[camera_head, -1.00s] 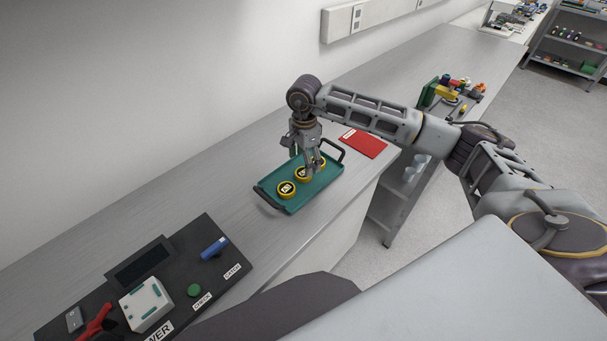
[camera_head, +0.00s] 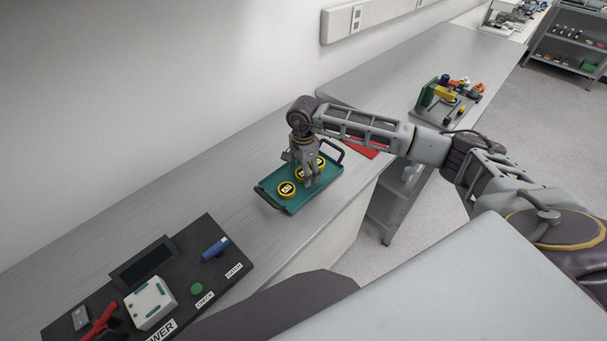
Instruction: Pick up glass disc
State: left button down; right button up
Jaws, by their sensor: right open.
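A green tray (camera_head: 294,207) with dark end handles lies on the grey bench. It holds several yellow-rimmed round discs with dark faces and pale marks. The nearest disc (camera_head: 286,189) shows fully at the tray's near left end. A middle disc (camera_head: 300,175) and a far disc (camera_head: 320,162) are partly covered by my gripper. Which one is the glass disc, I cannot tell. My right gripper (camera_head: 306,182) is open and points down over the middle of the tray, close to the middle disc. Whether its fingers touch a disc cannot be seen. My left gripper is not in view.
A black panel (camera_head: 215,272) with a white box (camera_head: 149,303), blue part (camera_head: 215,248) and green button (camera_head: 197,289) lies at the near left. A red flat item (camera_head: 360,149) is partly behind my right arm. A green-backed stand (camera_head: 427,95) stands farther along the bench.

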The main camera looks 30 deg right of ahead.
dwell(0.3)
jog(key=c, duration=1.1)
jog(key=shift+r, duration=0.15)
jog(key=shift+c, duration=0.2)
notch_tip(320, 180, up, 10)
jog(key=b, duration=0.1)
jog(key=shift+b, duration=0.4)
